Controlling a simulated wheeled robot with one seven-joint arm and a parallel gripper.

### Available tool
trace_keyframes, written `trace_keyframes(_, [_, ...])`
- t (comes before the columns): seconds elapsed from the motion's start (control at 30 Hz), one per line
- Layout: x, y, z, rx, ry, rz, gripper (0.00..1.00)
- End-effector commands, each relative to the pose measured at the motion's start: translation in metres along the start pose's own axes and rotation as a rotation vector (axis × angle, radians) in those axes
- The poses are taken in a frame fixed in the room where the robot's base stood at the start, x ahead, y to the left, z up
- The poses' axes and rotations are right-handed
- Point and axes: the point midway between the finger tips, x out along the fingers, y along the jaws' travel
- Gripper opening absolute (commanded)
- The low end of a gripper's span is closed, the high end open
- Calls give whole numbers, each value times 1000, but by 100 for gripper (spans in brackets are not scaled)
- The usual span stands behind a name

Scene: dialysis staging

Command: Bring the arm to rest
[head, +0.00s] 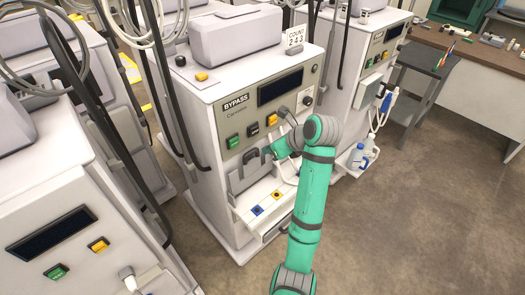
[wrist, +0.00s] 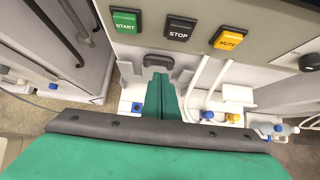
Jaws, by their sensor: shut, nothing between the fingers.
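My green arm reaches up from the bottom of the head view toward the front of a white dialysis machine (head: 212,108). My gripper (head: 267,153) is just in front of that machine's panel, below its buttons. In the wrist view my gripper (wrist: 168,98) shows as two green fingers pressed together with nothing between them. They point at a dark grey handle-like part (wrist: 158,62) under the button row. I cannot tell whether the fingertips touch the machine.
The panel carries a green START button (wrist: 124,22), a black STOP button (wrist: 179,29) and a yellow MUTE button (wrist: 228,39). More machines stand to either side. A grey side table (head: 425,62) and bottles (head: 357,157) are at right. The floor at lower right is clear.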

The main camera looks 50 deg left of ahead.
Motion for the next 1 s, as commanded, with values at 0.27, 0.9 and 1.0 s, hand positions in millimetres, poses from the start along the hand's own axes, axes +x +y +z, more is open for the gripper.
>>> trace_keyframes(0.27, [-23,-2,-1,2,0,-3,0])
trace_keyframes(0.9, [26,-14,-94,-142,-74,-169,0])
trace_keyframes(1.0, [36,-15,-128,-200,-78,-240,0])
